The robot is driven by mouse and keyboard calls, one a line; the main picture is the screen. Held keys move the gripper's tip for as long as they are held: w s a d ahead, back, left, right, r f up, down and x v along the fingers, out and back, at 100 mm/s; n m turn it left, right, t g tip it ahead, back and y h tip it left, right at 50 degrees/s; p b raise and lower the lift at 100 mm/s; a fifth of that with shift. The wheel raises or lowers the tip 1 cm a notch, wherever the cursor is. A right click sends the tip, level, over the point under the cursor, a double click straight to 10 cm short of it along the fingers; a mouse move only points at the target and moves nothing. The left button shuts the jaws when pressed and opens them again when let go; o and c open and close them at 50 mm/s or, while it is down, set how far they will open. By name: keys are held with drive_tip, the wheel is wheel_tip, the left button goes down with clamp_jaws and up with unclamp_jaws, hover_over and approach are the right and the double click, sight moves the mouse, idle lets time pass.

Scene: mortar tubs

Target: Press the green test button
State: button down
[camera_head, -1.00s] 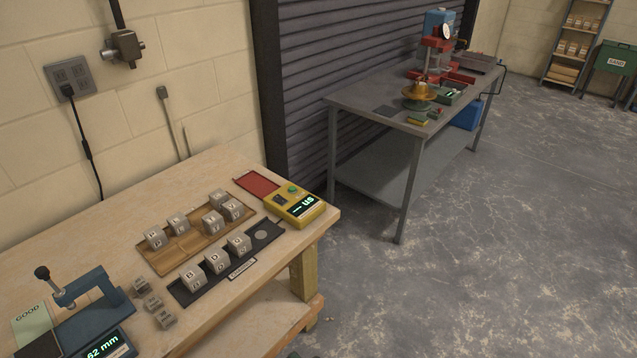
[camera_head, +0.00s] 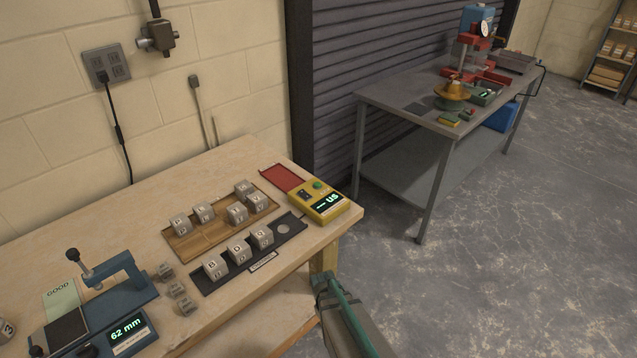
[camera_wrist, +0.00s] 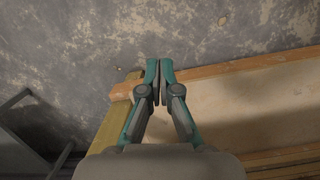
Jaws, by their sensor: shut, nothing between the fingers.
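The green test button (camera_head: 318,185) is a small round button on top of the yellow tester (camera_head: 322,203), beside a dark display that reads "--- us". The tester sits at the right end of the wooden bench. In the wrist view my gripper (camera_wrist: 159,68) is shut and empty, with its two teal fingertips together. It points down over the bench's lower shelf edge and the concrete floor. In the head view only part of my arm shows, at the lower middle, in front of and below the tester.
A red plate (camera_head: 283,177) lies behind the tester. Left of it are a wooden tray (camera_head: 190,243) and a black rack (camera_head: 215,283), both holding marked grey cubes. A blue clamp gauge (camera_head: 125,275) stands at the front left. A metal table (camera_head: 400,97) stands beyond, across open floor.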

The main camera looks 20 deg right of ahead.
drive_tip(key=w+d+r+n+t+h+p, duration=0.1)
drive_tip(key=w+d+r+t+h, duration=0.15)
drive_tip(key=w+d+r, duration=0.9)
drive_tip(key=w+d+r+n+t+h+p, duration=0.1)
drive_tip(key=w+d+r+t+h, duration=0.15)
drive_tip(key=w+d+r, duration=0.9)
wheel_tip(320, 180, up, 21)
drive_tip(key=m+t+y, duration=0.5)
drive_tip(key=m+y, duration=0.3)
drive_tip(key=y, duration=0.1)
hover_over(319, 184)
drive_tip(key=shift+s+f+p, duration=0.1)
drive_tip(key=shift+f+p, duration=0.1)
drive_tip(key=shift+p, duration=0.25)
drive_tip(key=shift+f, duration=0.15)
drive_tip(key=shift+f+b, duration=2.3)
drive_tip(key=shift+f, duration=2)
drive_tip(key=shift+f, duration=0.1)
